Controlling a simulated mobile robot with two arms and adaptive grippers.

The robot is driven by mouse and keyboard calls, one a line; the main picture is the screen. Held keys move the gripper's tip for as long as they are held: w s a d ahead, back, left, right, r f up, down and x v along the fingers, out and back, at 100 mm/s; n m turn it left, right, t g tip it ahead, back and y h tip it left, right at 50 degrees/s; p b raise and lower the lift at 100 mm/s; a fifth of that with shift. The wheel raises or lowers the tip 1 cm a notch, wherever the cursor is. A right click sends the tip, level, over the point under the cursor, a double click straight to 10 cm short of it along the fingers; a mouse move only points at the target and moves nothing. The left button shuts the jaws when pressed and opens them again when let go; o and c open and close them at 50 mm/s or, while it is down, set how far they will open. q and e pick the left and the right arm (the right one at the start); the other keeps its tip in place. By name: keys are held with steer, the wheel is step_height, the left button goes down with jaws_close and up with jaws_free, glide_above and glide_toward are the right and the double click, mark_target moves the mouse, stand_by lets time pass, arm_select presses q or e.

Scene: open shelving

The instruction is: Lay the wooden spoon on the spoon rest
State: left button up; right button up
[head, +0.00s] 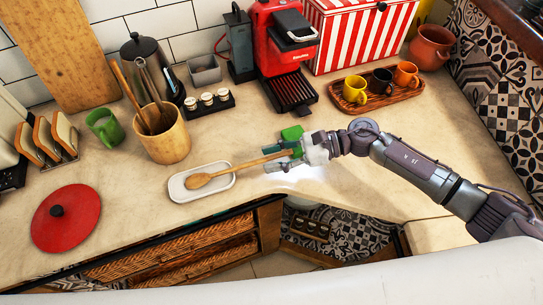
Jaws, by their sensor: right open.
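The wooden spoon (237,172) lies with its bowl on the white spoon rest (189,195), near the counter's front edge. Its handle reaches to the right past the rest's rim, up to my right gripper. My right gripper (283,157) is open, with green and dark fingers on either side of the handle's end. Whether a finger touches the handle cannot be told. My left gripper is not in view.
A wooden crock (165,142) with utensils stands behind the rest. A red lid (66,217) lies at left and a green mug (104,126) behind it. A red coffee machine (277,43) and a tray of cups (357,103) stand at the back. Counter right of my gripper is clear.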

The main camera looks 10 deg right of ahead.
steer(key=v, duration=1.1)
steer(key=shift+d, duration=0.25)
